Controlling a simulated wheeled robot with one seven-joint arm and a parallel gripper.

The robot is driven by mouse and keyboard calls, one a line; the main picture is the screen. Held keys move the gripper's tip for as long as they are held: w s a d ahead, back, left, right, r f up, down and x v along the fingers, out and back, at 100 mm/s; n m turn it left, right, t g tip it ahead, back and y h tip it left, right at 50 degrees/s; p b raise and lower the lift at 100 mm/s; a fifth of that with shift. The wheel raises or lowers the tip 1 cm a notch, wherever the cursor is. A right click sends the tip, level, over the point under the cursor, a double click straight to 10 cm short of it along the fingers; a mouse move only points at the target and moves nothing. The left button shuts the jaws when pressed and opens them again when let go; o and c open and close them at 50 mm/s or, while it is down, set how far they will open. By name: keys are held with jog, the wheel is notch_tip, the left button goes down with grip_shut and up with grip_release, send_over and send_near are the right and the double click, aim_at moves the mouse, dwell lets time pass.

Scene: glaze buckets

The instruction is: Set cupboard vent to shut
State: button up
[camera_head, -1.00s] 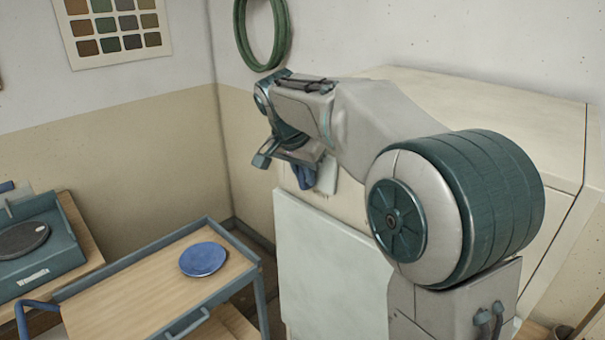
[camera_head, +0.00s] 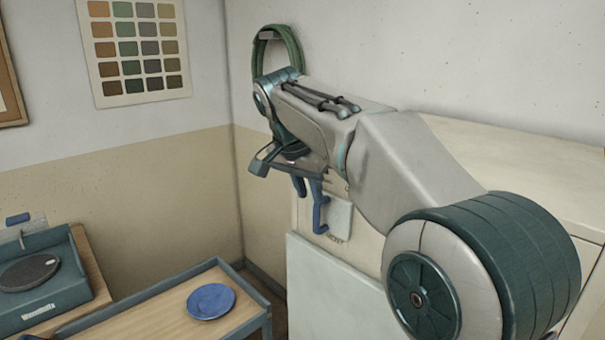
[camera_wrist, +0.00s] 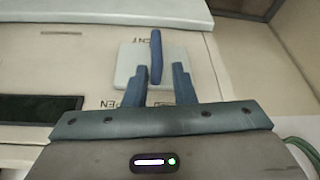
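The cupboard vent's blue lever (camera_wrist: 156,57) stands nearly upright in the wrist view, on a pale square plate (camera_wrist: 128,62). Lettering ending in "PEN" shows beside the plate, partly hidden by my fingers. My gripper (camera_wrist: 159,68) has its two blue fingers apart, one on each side of the lever's near end. Whether either finger touches the lever I cannot tell. In the head view my gripper (camera_head: 309,205) hangs in front of the cupboard's face, by the plate (camera_head: 340,220). There I cannot clearly tell the lever from the blue fingers.
The pale cupboard (camera_head: 365,245) stands against the wall, with a light panel (camera_head: 325,285) below the plate. A green coil (camera_head: 290,45) hangs behind my arm. A trolley (camera_head: 165,320) with a blue plate (camera_head: 211,301) stands at left. A dark strip (camera_wrist: 40,108) lies left of the vent.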

jog(key=v, duration=0.5)
jog(key=shift+r, duration=0.15)
jog(key=shift+s, duration=0.1)
jog(key=s+d+f+n+y, duration=0.1)
jog(key=s+d+f+n, duration=0.1)
jog(key=s+d+f, duration=0.2)
jog(key=s+d+f+n, duration=0.2)
jog(key=s+d+f, duration=0.3)
jog(key=s+f, duration=0.6)
jog(key=s+d+f+n+y, duration=0.1)
jog(key=s+d+f+n, duration=0.2)
jog(key=s+d+f, duration=0.2)
jog(key=s+f, duration=0.3)
jog(key=shift+s+f+y, duration=0.2)
jog(key=shift+f+y, duration=0.1)
jog(key=shift+a, duration=0.1)
